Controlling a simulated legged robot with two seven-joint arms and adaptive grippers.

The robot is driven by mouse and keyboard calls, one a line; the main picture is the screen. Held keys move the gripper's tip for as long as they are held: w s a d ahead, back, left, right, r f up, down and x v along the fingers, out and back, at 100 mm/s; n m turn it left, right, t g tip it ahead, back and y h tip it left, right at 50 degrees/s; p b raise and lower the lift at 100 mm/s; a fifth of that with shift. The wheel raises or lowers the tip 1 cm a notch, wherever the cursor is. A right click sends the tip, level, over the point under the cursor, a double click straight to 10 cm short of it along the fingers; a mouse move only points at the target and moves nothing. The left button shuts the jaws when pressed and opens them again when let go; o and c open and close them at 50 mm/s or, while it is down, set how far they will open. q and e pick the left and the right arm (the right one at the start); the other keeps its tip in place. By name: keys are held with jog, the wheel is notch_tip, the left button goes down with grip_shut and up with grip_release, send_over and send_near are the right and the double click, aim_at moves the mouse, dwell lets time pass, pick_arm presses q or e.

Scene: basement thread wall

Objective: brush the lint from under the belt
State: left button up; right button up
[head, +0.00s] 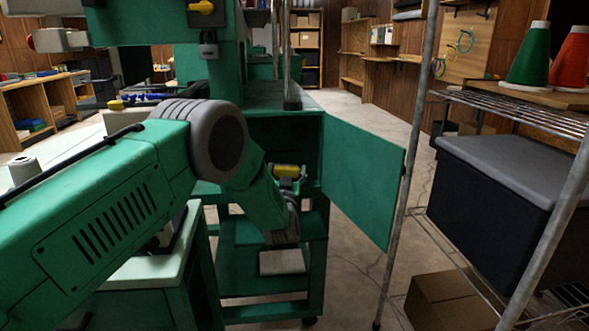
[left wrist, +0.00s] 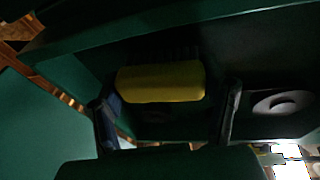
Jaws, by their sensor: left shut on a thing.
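My left arm reaches from the left into an open green machine cabinet. My left gripper (head: 288,183) is shut on a yellow-handled brush (head: 286,170) inside it. In the left wrist view the brush (left wrist: 160,82) lies crosswise between the two dark fingers (left wrist: 165,115). Its dark bristles point away from me, up toward a dark green surface, and whether they touch it is too dark to tell. I cannot make out the belt or any lint. My right gripper is not in view.
The green cabinet door (head: 362,180) stands open at the right of my gripper. A metal wire rack (head: 515,115) with a dark lidded bin (head: 505,200) is farther right. A grey round part (left wrist: 283,103) shows at the right of the wrist view. A cardboard box (head: 450,300) sits low.

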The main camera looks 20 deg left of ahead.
pick_arm(q)
jog(key=shift+s+a+r+p, duration=0.1)
jog(key=shift+s+a+p, duration=0.3)
jog(key=shift+a, duration=0.4)
jog(key=shift+s+a+f+p, duration=0.1)
jog(key=shift+s+a+p, duration=0.3)
jog(key=shift+a, duration=0.45)
jog(key=shift+s+a+r+p, duration=0.1)
jog(key=shift+s+a+p, duration=0.15)
jog(key=shift+s+a, duration=0.45)
jog(key=shift+s+a+p, duration=0.25)
jog(key=shift+s+a, duration=0.15)
jog(key=shift+a, duration=0.3)
jog(key=shift+s+a+p, duration=0.3)
jog(key=shift+s+a, duration=0.15)
jog(key=shift+a, duration=0.3)
jog(key=shift+s+a+p, duration=0.25)
jog(key=shift+s+a, duration=0.15)
jog(key=shift+a, duration=0.3)
jog(key=shift+d, duration=0.1)
jog(key=s+d+p, duration=0.3)
jog(key=s, duration=0.2)
jog(key=shift+s+d, duration=0.15)
jog(key=shift+s, duration=0.05)
